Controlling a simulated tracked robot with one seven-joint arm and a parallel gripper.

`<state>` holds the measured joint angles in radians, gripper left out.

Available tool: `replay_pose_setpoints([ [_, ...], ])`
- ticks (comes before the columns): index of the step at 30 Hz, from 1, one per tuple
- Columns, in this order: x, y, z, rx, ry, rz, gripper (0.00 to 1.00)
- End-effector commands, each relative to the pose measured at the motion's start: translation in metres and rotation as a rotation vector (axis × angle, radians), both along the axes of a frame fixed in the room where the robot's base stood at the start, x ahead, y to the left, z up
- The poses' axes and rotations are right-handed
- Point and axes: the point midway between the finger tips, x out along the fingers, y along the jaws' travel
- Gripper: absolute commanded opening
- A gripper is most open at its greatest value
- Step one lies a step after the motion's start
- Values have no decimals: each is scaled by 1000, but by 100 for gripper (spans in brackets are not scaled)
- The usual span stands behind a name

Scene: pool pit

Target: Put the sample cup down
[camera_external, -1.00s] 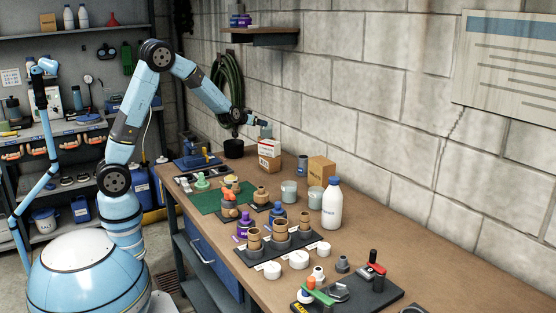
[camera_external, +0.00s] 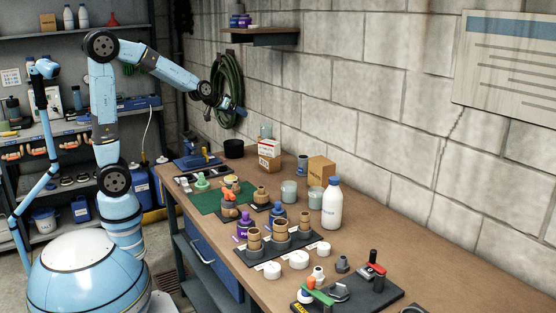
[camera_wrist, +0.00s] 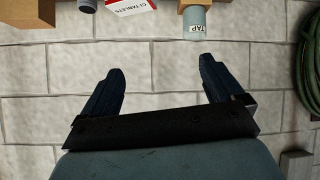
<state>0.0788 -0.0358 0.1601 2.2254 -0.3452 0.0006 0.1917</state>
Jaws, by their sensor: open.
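The sample cup is a pale grey-green cup (camera_external: 265,131) with a label reading "TAP" in the wrist view (camera_wrist: 193,20). In the external view it shows above and behind a white and red box (camera_external: 268,155). In the wrist view it appears against a tan block (camera_wrist: 192,3), which seems to support it. My gripper (camera_external: 240,111) is up and to the left of the cup, apart from it. In the wrist view my gripper (camera_wrist: 162,66) has its dark fingers spread wide with only wall between them.
A black pot (camera_external: 234,148) stands left of the white and red box. A cardboard box (camera_external: 321,170), two pale cups and a white bottle (camera_external: 332,205) stand to the right. A coiled hose (camera_external: 227,90) hangs on the block wall behind my gripper.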

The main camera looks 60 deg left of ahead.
Motion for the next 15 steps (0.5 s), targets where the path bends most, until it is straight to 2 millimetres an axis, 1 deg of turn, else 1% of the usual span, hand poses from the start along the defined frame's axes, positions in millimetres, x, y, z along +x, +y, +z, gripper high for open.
replay_pose_setpoints([
  [1,-18,-6,10,-9,13,-20,94],
  [7,-89,-28,28,-29,108,-104,94],
  [14,-178,-44,36,-13,224,-175,94],
  [15,-194,-46,36,-8,245,-183,94],
])
